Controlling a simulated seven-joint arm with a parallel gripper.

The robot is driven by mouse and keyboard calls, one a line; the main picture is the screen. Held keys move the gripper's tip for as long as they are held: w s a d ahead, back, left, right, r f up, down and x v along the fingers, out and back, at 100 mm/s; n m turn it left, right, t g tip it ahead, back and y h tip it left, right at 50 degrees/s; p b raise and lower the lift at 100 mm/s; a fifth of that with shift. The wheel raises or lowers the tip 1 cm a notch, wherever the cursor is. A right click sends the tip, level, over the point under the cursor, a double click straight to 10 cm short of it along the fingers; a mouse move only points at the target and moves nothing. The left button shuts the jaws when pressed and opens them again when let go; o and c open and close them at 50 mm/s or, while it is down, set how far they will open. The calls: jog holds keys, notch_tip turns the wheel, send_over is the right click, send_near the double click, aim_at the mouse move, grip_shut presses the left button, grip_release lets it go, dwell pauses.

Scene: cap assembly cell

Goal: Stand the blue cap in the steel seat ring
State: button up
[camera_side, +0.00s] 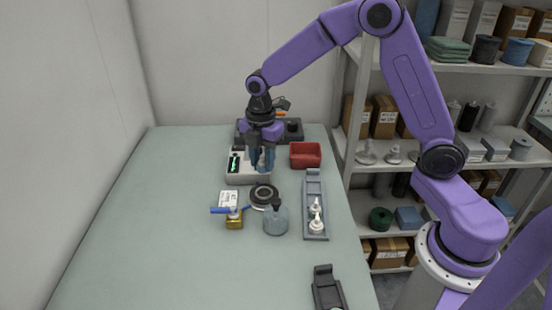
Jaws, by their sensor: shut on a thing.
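My gripper (262,163) points down over the middle of the table, in front of the grey box with the green display. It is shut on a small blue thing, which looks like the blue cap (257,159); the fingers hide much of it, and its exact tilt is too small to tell. A round dark and grey ring, which looks like the steel seat ring (264,195), lies on the table nearer the camera than my gripper. The held cap is apart from this ring, above and behind it in the picture.
A brass valve with a blue handle (234,218) and a white card (228,198) are to the left. A red bin (305,155) and a grey tray (313,187) are right. The table's left side is clear.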

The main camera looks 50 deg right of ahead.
jog(key=shift+f, duration=3.3)
jog(key=shift+f, duration=0.35)
jog(key=shift+f, duration=0.25)
jog(key=shift+f, duration=0.1)
jog(key=o, duration=0.8)
